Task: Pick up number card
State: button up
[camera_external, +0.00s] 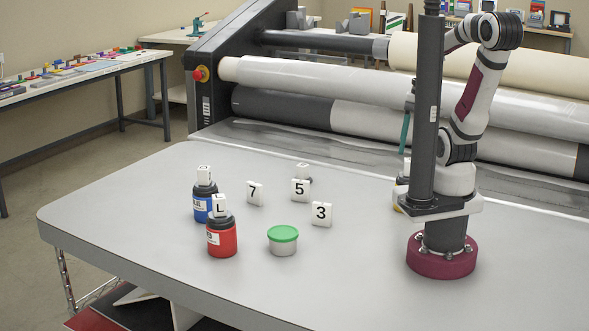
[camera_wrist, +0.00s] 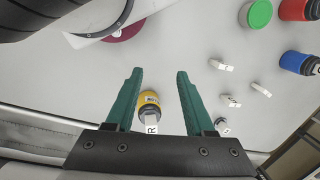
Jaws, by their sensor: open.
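Three white number cards stand upright on the grey table in the external view: the 7 card (camera_external: 255,193), the 5 card (camera_external: 300,190) and the 3 card (camera_external: 321,214). The wrist view shows three small white cards (camera_wrist: 221,65) (camera_wrist: 261,89) (camera_wrist: 231,100) to the right of my fingers, their numbers too small to read. My gripper (camera_wrist: 159,72) is open with green fingers. A yellow bottle (camera_wrist: 149,104) topped by an R card (camera_wrist: 152,128) shows between them, with nothing held. In the external view my gripper (camera_external: 405,148) is partly hidden behind my column.
A blue bottle (camera_external: 202,207) and a red bottle (camera_external: 222,241) carry letter blocks. A green-lidded tub (camera_external: 283,241) stands in front of the cards. Another small bottle is mostly hidden behind the 5 card. Laminator rollers (camera_external: 360,87) border the table's back. The front left table is clear.

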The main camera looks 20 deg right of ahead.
jog(key=n+h, duration=0.2)
jog(key=n, duration=1.4)
send_over(323, 204)
notch_tip(323, 204, down, 4)
jog(key=r, duration=0.1)
jog(key=shift+n, duration=0.3)
notch_tip(323, 204, down, 16)
jog(key=shift+w+f, duration=0.15)
jog(key=shift+f, duration=0.05)
grip_shut()
